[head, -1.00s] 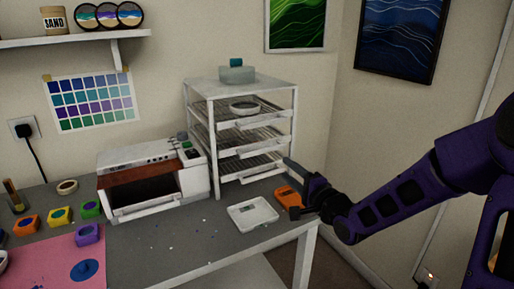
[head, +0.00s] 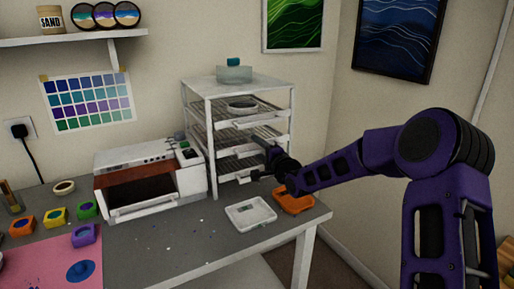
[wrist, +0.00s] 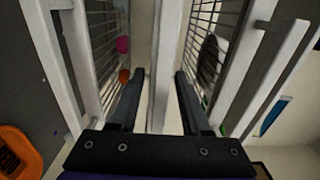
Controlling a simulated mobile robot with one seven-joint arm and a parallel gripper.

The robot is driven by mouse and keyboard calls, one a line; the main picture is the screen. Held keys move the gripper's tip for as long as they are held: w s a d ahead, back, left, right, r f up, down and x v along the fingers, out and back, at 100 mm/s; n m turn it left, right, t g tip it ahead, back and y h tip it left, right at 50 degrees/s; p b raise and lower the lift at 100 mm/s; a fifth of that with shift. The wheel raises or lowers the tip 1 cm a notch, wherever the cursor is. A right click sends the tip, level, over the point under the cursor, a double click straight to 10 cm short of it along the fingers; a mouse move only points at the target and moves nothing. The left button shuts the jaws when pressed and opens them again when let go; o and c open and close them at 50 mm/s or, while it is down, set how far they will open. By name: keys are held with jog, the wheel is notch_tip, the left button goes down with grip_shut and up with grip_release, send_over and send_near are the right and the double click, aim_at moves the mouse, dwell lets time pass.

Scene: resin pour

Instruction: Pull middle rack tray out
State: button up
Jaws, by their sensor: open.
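The white rack (head: 212,150) stands at the back right of the table, with several wire trays. The middle tray (head: 232,150) has a white front bar and is partly hidden behind my gripper. My gripper (head: 258,160) is at the rack's front right, at about the height of the middle and lower trays. In the wrist view my gripper (wrist: 160,85) is open, its fingers on either side of a white bar (wrist: 165,60). I cannot tell whether they touch it. Wire mesh shows on both sides. The top tray (head: 236,122) holds a round dish (head: 242,106).
A white oven (head: 150,178) stands left of the rack. A clear container (head: 234,74) sits on top of the rack.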

grip_shut()
dwell(0.3)
jog(key=shift+w+r, duration=0.1)
dwell(1.1)
